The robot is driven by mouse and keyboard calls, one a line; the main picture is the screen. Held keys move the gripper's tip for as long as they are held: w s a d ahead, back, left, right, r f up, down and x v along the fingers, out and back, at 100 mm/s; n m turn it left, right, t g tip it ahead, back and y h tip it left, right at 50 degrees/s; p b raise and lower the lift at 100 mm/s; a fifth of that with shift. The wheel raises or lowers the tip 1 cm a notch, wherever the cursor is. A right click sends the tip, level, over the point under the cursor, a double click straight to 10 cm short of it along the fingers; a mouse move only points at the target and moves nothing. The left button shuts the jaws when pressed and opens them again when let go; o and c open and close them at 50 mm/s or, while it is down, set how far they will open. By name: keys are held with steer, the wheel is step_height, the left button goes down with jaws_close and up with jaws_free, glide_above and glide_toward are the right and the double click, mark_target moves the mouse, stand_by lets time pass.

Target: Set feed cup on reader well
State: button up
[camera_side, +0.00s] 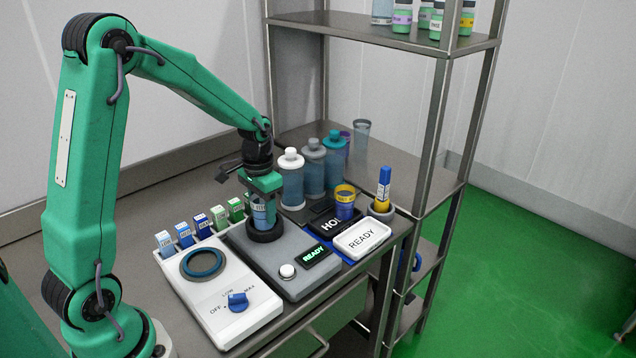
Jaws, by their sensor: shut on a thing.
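My gripper (262,185) is shut on a small blue cup with a pale printed label (262,213), which I take to be the feed cup. The cup is upright, with its upper part hidden by the gripper. Its lower end is at the dark round ring of the reader well (265,234) on the grey reader (290,283). I cannot tell whether the cup rests in the well or hangs just above it. The reader has a white knob (287,271) and a lit READY display (314,256).
Left of the reader is a white dial unit (225,300) with a ring and blue knob. Several upright packets (185,235) stand behind it. Capped bottles (291,180), a yellow-rimmed cup (345,203), a white READY tray (362,238) and a blue-yellow marker (383,188) crowd the right.

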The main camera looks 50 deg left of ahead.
steer(key=shift+f, duration=0.5)
steer(key=o, duration=0.8)
steer(key=shift+r, duration=0.1)
step_height(320, 180, up, 11)
stand_by(1.4)
stand_by(0.5)
